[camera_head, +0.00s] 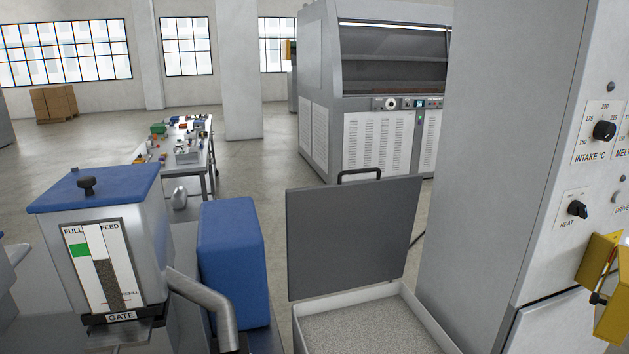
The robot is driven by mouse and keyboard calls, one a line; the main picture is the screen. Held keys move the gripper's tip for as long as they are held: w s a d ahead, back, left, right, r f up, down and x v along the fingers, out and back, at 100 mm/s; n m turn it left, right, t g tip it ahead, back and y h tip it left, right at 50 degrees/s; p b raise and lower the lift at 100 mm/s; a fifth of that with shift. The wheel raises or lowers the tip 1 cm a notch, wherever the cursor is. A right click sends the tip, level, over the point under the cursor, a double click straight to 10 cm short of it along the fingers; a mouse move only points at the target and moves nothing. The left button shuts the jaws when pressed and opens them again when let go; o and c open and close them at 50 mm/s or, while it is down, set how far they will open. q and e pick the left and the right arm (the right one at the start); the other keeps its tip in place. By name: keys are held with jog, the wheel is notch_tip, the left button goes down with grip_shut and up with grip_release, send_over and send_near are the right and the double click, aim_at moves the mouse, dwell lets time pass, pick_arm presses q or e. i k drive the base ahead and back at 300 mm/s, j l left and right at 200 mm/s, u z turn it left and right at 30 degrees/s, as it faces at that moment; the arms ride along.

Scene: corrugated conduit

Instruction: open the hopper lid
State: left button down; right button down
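The hopper (152,232) is a grey metal box at the left of the head view, with a FULL/FEED level window (102,268) on its front. Its blue lid (125,187) lies flat on top and looks shut. A black knob (87,185) stands up from the lid. A GATE label (121,316) sits under the window. Neither of my grippers can be made out in this view.
A pale bin (432,322) of grey granules stands at centre front, its dark lid (352,235) raised. A blue box (232,262) and a bent metal pipe (205,297) are right of the hopper. A control cabinet (545,150) with yellow parts (597,260) stands at right.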

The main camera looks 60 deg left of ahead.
aim_at(104, 186)
jog(key=u, duration=3)
jog(key=k+j, duration=0.1)
jog(key=j, duration=0.15)
jog(key=i+l, duration=0.1)
jog(key=l, duration=0.15)
